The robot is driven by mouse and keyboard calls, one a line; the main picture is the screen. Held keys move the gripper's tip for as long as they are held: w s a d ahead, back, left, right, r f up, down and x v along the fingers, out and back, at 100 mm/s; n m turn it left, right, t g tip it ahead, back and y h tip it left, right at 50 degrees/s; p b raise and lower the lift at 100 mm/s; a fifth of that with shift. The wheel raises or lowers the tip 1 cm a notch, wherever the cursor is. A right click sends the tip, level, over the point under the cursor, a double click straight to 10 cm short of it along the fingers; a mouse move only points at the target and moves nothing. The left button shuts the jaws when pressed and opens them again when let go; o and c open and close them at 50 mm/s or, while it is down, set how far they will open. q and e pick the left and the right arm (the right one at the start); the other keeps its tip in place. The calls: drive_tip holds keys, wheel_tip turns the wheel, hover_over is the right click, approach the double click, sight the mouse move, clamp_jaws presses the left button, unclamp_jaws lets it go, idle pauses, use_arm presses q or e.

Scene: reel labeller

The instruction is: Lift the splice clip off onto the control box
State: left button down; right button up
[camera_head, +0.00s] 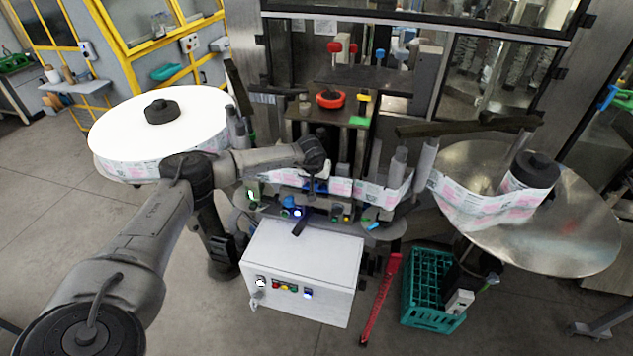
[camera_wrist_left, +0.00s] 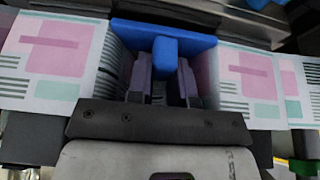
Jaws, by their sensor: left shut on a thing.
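The blue splice clip (camera_wrist_left: 135,33) sits across the printed label web (camera_wrist_left: 50,60) in the left wrist view. Its raised tab (camera_wrist_left: 165,58) is between the fingers of my left gripper (camera_wrist_left: 165,82), which is shut on it. In the head view the clip (camera_head: 318,186) is a small blue patch, mostly hidden by my left gripper (camera_head: 316,178). The clip appears to be still against the web. The white control box (camera_head: 305,258) stands in front of and below the web, its top mostly bare. My right gripper is not in view.
A large white label reel (camera_head: 190,110) is at the left, and a metal disc (camera_head: 585,225) with a dark hub is at the right. A teal crate (camera_head: 430,318) and a red bar (camera_head: 382,295) are right of the box. Small knobs and rollers crowd the web.

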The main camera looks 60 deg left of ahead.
use_arm(q)
wheel_tip(320, 180, up, 34)
drive_tip(key=p, duration=0.7)
drive_tip(key=shift+p, duration=0.3)
idle(1.0)
idle(0.3)
